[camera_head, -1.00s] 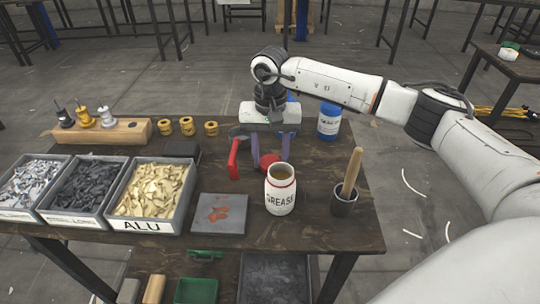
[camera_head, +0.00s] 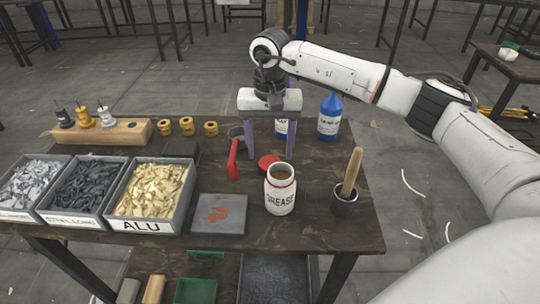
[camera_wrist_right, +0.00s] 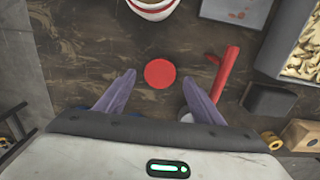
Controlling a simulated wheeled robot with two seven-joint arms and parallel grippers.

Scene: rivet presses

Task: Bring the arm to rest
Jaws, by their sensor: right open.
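My right gripper (camera_head: 270,147) is open and empty above the back of the dark wooden table (camera_head: 320,238), its purple fingers pointing down and spread apart. In the right wrist view the open fingers (camera_wrist_right: 158,88) show on either side of a red round lid (camera_wrist_right: 160,73), with nothing between them. The red lid also shows in the head view (camera_head: 268,162), lying behind the grease jar (camera_head: 280,190). A red-handled tool (camera_head: 233,158) is just left of the gripper. My left gripper is not in view.
Two blue bottles (camera_head: 329,118) stand at the table's back, one partly behind the gripper. A pot with a wooden handle (camera_head: 346,195) is at right. Rivet bins (camera_head: 150,196), a grey pad (camera_head: 219,213) and a wooden block (camera_head: 110,132) are at left. The space above is free.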

